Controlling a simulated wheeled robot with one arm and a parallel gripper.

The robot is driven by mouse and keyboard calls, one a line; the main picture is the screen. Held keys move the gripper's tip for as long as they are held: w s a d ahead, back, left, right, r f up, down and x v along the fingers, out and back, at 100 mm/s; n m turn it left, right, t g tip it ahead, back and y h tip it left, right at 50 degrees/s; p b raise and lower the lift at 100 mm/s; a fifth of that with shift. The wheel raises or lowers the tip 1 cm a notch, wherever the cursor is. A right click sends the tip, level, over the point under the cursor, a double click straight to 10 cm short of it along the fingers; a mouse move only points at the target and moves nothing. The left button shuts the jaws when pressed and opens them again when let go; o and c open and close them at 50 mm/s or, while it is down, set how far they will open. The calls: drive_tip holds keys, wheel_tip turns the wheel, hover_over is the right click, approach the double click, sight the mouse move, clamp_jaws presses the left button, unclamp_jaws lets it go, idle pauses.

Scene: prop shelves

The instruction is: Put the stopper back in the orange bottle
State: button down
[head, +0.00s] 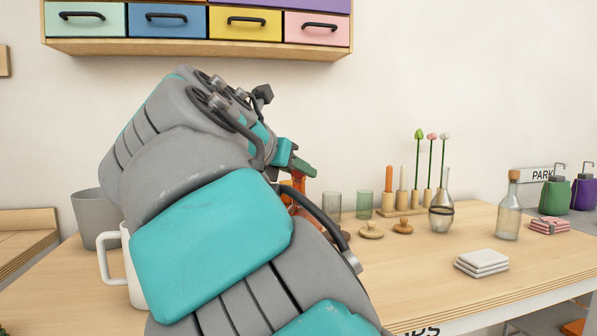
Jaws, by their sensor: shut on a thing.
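The orange bottle (300,191) is partly hidden behind my arm near the middle of the table. A narrow upright orange part and a bit of its lower body show. My gripper (302,167) is just above or in front of this orange part, small and seen side-on. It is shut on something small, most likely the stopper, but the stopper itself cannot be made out. I cannot tell whether it touches the bottle.
Right of the bottle stand glasses (331,204), wooden lids (371,230), a candle rack (402,211), a glass vase (441,218) and a corked bottle (509,216). A white mug (131,270) and grey pot (92,218) are left; drawers (168,22) hang above.

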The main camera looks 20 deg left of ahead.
idle(0.3)
drive_tip(key=c, duration=0.5)
unclamp_jaws()
drive_tip(key=shift+c, duration=0.2)
drive_tip(key=shift+s, duration=0.1)
drive_tip(key=v, duration=0.7)
drive_tip(key=shift+s+p, duration=0.3)
drive_tip(key=shift+p, duration=0.05)
drive_tip(key=shift+a+r, duration=0.1)
drive_tip(key=shift+a, duration=0.05)
